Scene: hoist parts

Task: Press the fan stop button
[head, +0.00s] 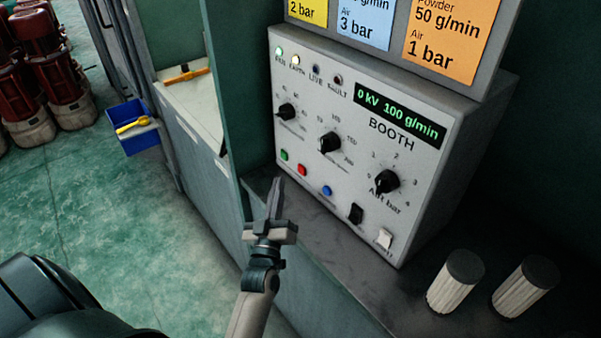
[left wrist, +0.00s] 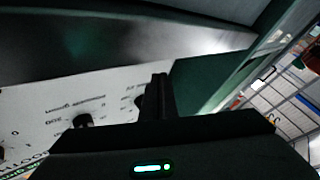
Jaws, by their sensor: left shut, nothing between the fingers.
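The control panel (head: 345,110) is a pale box marked BOOTH. Along its lower left are a green button (head: 284,155), a red button (head: 302,170) and a blue button (head: 326,190); their labels are too small to read, so I cannot tell which is marked fan stop. My left gripper (head: 275,186) is shut and empty, its tips pointing up just below the green and red buttons. Whether it touches the panel is unclear. In the left wrist view the shut fingers (left wrist: 158,95) stand before the upside-down panel (left wrist: 50,110), and no button shows. My right gripper is not in view.
Two ribbed filter cartridges (head: 454,282) (head: 525,287) stand on the dark ledge (head: 330,255) at right. A green post (head: 237,100) rises left of the panel.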

